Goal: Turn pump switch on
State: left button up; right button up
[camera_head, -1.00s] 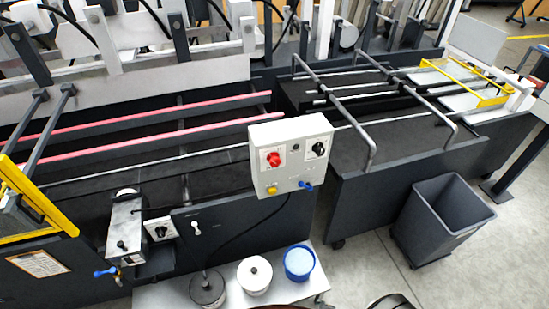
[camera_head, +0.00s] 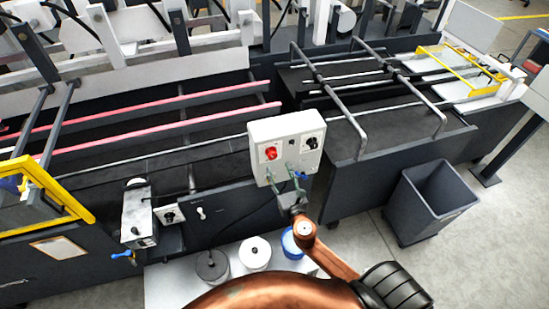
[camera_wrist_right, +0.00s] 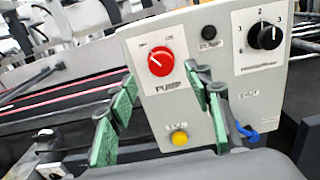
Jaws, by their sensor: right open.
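A light grey control box (camera_head: 287,140) stands at the machine's front edge, in the middle of the head view. Its red knob (camera_head: 271,153) is on the left of its face. In the right wrist view the red knob (camera_wrist_right: 161,62) sits on a white plate, with PUMP printed below; the small position labels are too blurred to read surely. My right gripper (camera_head: 279,174) is open and empty in front of the box's lower part. In the right wrist view its green-padded fingers (camera_wrist_right: 160,78) stand apart, below and either side of the knob. My left gripper is out of view.
The box also carries a black numbered knob (camera_wrist_right: 265,36), a small black round part (camera_wrist_right: 209,32), a yellow button (camera_wrist_right: 179,138) and a blue connector (camera_wrist_right: 248,133). Several tubs, including a white one (camera_head: 256,252), stand below. A grey bin (camera_head: 434,200) is at right.

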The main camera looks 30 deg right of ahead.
aim_at(273, 156)
jog(key=x, duration=0.5)
jog(key=shift+w+d+p, duration=0.1)
jog(key=shift+w+p, duration=0.1)
jog(key=shift+p, duration=0.15)
jog(key=shift+w+d, duration=0.1)
jog(key=shift+w, duration=0.35)
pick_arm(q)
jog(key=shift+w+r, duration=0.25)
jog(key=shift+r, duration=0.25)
pick_arm(e)
jog(key=shift+c, duration=0.6)
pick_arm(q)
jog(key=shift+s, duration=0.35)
pick_arm(e)
jog(key=c, duration=1)
